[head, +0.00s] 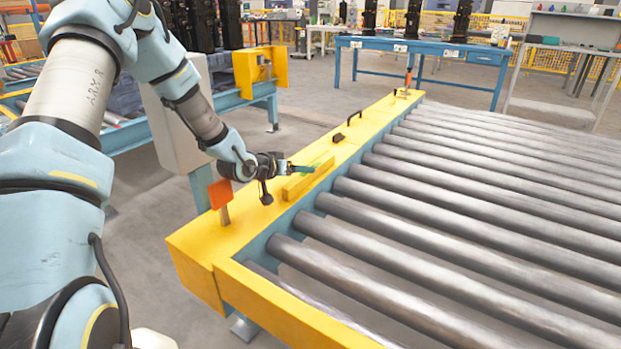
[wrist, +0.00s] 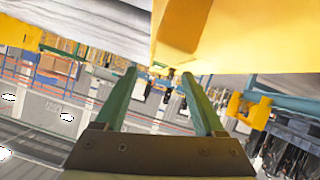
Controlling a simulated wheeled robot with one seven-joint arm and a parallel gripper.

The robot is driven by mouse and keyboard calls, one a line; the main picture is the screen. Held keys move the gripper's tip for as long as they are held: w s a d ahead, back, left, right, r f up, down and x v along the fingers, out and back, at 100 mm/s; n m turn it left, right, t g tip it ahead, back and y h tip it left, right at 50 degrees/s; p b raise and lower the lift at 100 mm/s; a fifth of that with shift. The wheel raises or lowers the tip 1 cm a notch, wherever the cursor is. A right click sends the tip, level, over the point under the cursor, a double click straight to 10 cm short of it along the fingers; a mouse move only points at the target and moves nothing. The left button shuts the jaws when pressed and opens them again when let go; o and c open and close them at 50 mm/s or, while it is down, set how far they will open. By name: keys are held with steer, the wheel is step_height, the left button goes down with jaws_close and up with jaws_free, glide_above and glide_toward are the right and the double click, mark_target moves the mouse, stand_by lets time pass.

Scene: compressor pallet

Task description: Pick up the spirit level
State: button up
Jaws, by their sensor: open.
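The spirit level looks to be the long yellow bar (head: 308,180) lying along the yellow side rail of the roller conveyor in the head view. My gripper (head: 303,168) is just above and beside it, with green fingers pointing along the rail. In the wrist view my gripper (wrist: 162,78) has its two green fingers apart and nothing held between them. Whether the fingers touch the bar is unclear.
The yellow rail (head: 215,238) carries an orange tag (head: 221,192) near my wrist and black handles (head: 354,117) farther along. Grey rollers (head: 440,225) fill the right side. A blue table (head: 425,46) stands at the back. Open floor lies left of the rail.

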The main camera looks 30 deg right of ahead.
mark_target(311, 175)
steer(key=b+x, duration=0.1)
steer(key=x, duration=0.5)
steer(key=shift+w+d+f, duration=0.15)
steer(key=shift+d, duration=0.05)
jaws_close()
stand_by(0.5)
